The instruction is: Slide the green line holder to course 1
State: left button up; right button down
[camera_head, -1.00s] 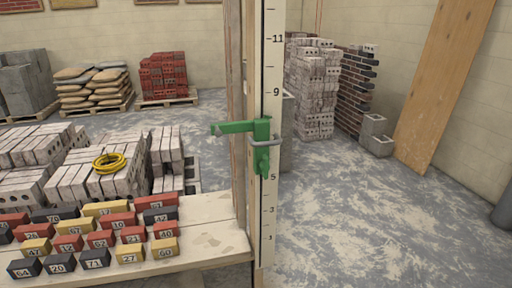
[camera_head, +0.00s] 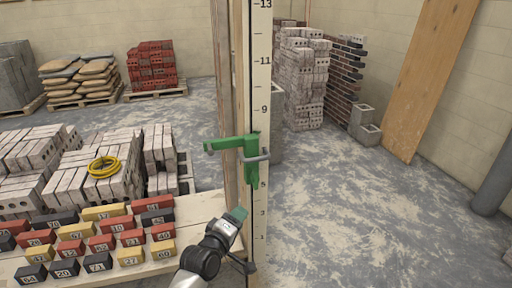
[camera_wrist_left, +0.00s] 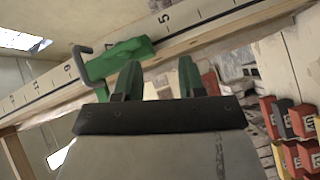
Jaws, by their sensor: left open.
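The green line holder (camera_head: 250,160) sits on the white numbered pole (camera_head: 260,85), just above the 5 mark and below the 9. Course mark 1 is low on the pole, near my left gripper. My left gripper (camera_head: 238,214) is below the holder, apart from it, and empty. In the left wrist view my gripper (camera_wrist_left: 158,75) has its two green fingers spread. There the holder (camera_wrist_left: 120,60) lies beyond the fingers, towards the left one. My right gripper is not in view.
A wooden bench (camera_head: 205,215) with several numbered red, yellow and black blocks stands left of the pole. Behind it are pale brick stacks with a yellow hose coil (camera_head: 104,167). The floor (camera_head: 360,200) right of the pole is open.

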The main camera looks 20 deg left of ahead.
aim_at(256, 159)
pick_arm(q)
notch_tip(256, 159, up, 13)
jog(key=n+t+p, duration=0.1)
jog(key=n+t, duration=0.1)
jog(key=shift+h, duration=0.4)
jog(key=p+x, duration=0.2)
jog(key=x, duration=0.8)
jog(key=shift+w, duration=0.15)
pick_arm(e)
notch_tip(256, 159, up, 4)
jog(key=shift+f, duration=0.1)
pick_arm(q)
jog(key=shift+c, duration=0.3)
grip_shut()
jog(key=shift+f, duration=0.1)
